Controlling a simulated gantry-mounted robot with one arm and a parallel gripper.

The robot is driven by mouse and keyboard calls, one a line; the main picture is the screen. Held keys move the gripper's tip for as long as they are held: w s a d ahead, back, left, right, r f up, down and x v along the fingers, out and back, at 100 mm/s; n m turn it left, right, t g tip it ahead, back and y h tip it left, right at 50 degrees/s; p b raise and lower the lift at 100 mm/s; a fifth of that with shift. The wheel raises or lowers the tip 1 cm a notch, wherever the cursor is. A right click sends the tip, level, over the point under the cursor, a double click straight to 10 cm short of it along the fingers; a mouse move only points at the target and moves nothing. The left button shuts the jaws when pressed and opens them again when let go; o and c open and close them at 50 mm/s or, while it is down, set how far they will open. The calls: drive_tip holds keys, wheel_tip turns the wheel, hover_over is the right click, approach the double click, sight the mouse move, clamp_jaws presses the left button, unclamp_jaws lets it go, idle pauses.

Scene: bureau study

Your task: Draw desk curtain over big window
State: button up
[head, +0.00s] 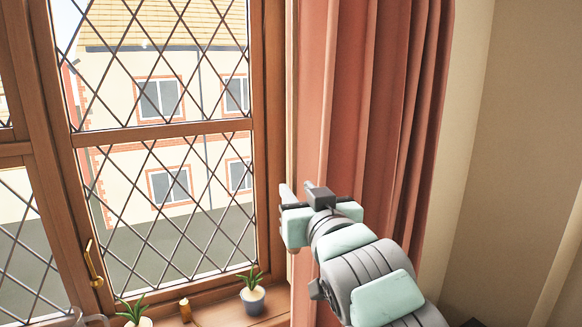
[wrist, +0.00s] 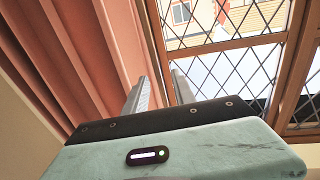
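A salmon-red curtain (head: 358,110) hangs in vertical folds at the right side of the big window (head: 165,150). The leaded panes in view are uncovered. My gripper (head: 286,200) is at the curtain's left edge, beside the window frame. In the wrist view, the curtain (wrist: 95,50) is on the left and the window (wrist: 225,65) on the right. The two grey fingers (wrist: 160,92) stand a small gap apart, with the curtain's edge seemingly between them. I cannot tell whether they press on the cloth. In the head view, my wrist partly hides the fingers and lower curtain.
Two potted plants (head: 252,292) (head: 137,312) and a small amber object (head: 185,309) stand on the wooden sill (head: 215,306) below the window. A brass window handle (head: 94,265) sticks out from the frame at left. Bare wall (head: 520,130) lies right of the curtain.

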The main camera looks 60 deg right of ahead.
sight(294, 184)
drive_tip(key=p+x, duration=0.1)
drive_tip(key=p, duration=0.6)
drive_tip(key=shift+w+d+r+p, duration=0.2)
drive_tip(key=shift+d+p, duration=0.1)
drive_tip(key=shift+d, duration=0.05)
drive_tip(key=shift+f+p+x, duration=0.15)
drive_tip(key=shift+p+x, duration=0.1)
drive_tip(key=shift+x, duration=1.1)
drive_tip(key=shift+f+p+x, duration=0.2)
drive_tip(key=shift+x, duration=1.2)
drive_tip(key=shift+c, duration=0.5)
drive_tip(key=shift+s, duration=0.1)
clamp_jaws()
